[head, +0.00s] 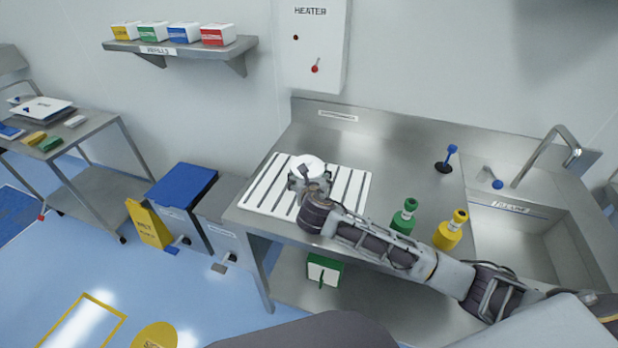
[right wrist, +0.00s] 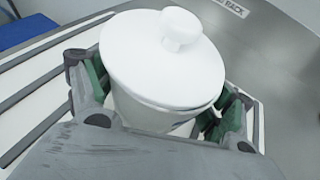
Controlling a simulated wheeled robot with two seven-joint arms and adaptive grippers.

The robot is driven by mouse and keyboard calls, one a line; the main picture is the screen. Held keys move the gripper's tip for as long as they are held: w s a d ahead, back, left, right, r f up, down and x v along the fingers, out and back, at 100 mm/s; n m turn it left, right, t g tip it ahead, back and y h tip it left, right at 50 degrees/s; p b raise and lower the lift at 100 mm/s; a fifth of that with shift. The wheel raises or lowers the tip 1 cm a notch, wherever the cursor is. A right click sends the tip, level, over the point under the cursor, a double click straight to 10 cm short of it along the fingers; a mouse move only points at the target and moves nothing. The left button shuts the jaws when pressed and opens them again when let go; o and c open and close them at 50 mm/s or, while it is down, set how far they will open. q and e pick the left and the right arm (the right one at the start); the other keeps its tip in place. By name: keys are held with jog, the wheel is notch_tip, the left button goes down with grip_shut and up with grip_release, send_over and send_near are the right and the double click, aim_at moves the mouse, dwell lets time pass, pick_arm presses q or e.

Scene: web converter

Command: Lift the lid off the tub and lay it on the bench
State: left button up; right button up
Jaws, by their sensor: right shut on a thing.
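The white tub (right wrist: 150,118) stands on the slatted white rack at the left end of the steel bench (head: 400,160). Its round white lid (right wrist: 155,62) with a knob sits on top of it, and the lid also shows in the head view (head: 308,163). My right gripper (head: 310,186) reaches in from the right. Its green-padded fingers lie on either side of the tub, just under the lid's rim, and are shut on the tub. The gripper hides most of the tub in the head view. My left gripper is not in view.
The slatted rack (head: 353,190) surrounds the tub. A green bottle (head: 404,217) and a yellow bottle (head: 451,231) stand near the bench front, close to my right arm. A sink (head: 530,240) is at the right. The bench behind the rack is clear.

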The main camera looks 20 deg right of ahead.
jog(key=shift+r, duration=0.1)
jog(key=o, duration=1.5)
jog(key=shift+s, duration=0.1)
jog(key=shift+v, duration=5.95)
jog(key=shift+a, duration=0.1)
